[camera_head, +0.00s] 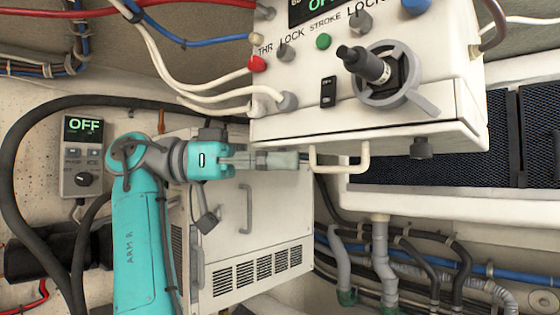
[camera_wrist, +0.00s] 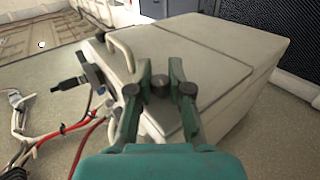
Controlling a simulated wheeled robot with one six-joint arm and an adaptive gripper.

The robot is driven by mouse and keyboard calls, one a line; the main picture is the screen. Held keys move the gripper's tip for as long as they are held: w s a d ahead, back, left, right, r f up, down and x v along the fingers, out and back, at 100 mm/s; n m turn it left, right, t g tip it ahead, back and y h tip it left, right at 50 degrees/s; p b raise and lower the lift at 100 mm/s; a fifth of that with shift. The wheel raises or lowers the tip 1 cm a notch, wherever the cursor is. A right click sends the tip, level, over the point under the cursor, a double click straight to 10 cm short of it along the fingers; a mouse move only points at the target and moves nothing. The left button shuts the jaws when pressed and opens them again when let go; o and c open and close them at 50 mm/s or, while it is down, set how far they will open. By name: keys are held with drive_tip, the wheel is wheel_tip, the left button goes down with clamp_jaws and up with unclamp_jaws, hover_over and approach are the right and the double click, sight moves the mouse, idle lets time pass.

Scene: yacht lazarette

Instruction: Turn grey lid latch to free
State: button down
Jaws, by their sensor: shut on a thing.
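My gripper (camera_head: 284,160) reaches rightward under the left part of the white control box (camera_head: 440,120). In the wrist view its green fingers (camera_wrist: 160,75) are closed around a small dark grey round knob, the grey lid latch (camera_wrist: 160,83), one finger on each side. The latch stands by the lid panel (camera_wrist: 190,60) on the box's underside. I cannot make out its turn angle. In the head view I cannot pick out the gripped latch. A cream handle (camera_head: 340,164) hangs from the box just right of my fingertips; it also shows in the wrist view (camera_wrist: 121,54).
A dark knob (camera_head: 422,148) hangs below the box at right. The box front carries a joystick (camera_head: 365,65). A white vented cabinet (camera_head: 270,235) stands behind and below my gripper. White cables (camera_head: 215,95) enter the box from the left; pipes and hoses (camera_head: 385,255) run lower right.

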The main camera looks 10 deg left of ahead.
drive_tip(key=c, duration=1.1)
unclamp_jaws()
drive_tip(key=shift+o, duration=0.2)
